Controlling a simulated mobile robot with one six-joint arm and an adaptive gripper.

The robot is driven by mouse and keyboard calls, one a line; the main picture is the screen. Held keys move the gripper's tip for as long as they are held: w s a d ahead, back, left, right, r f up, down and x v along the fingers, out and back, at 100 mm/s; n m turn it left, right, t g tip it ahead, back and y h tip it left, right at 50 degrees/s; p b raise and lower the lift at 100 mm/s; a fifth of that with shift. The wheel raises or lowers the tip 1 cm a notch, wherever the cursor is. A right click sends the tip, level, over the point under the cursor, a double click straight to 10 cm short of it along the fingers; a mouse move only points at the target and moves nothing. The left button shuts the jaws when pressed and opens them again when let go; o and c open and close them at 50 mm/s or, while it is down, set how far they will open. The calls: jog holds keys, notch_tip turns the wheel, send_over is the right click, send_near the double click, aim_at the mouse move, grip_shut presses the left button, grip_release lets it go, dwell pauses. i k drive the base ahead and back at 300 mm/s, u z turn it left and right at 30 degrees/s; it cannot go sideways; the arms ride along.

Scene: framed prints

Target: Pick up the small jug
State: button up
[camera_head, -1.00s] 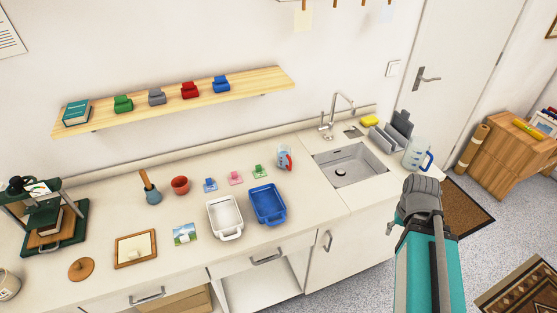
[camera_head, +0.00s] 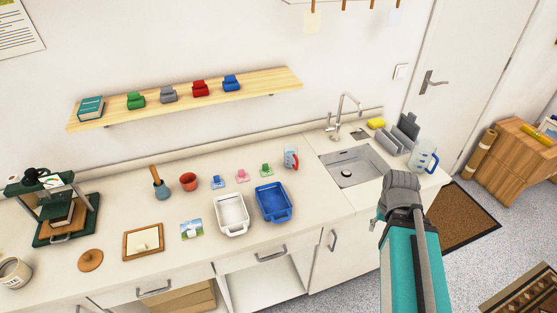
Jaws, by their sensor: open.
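A small clear jug (camera_head: 291,157) with a red handle stands upright on the counter, just left of the sink. A larger clear jug (camera_head: 423,158) with a blue handle stands at the counter's right end, beyond the sink. My gripper (camera_head: 378,219) shows only in part at the lower right, mostly hidden behind my own grey and teal arm. It is open, in front of the counter below the sink, apart from both jugs.
The sink (camera_head: 355,167) with its tap (camera_head: 345,112) lies right of the small jug. A blue tray (camera_head: 273,203) and a white tray (camera_head: 231,215) stand in front and left of it. A wooden shelf (camera_head: 185,103) hangs above the counter.

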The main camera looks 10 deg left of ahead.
aim_at(290, 151)
jog(key=u, duration=0.6)
jog(key=i, duration=1)
jog(key=z, duration=0.3)
jog(key=k, duration=0.6)
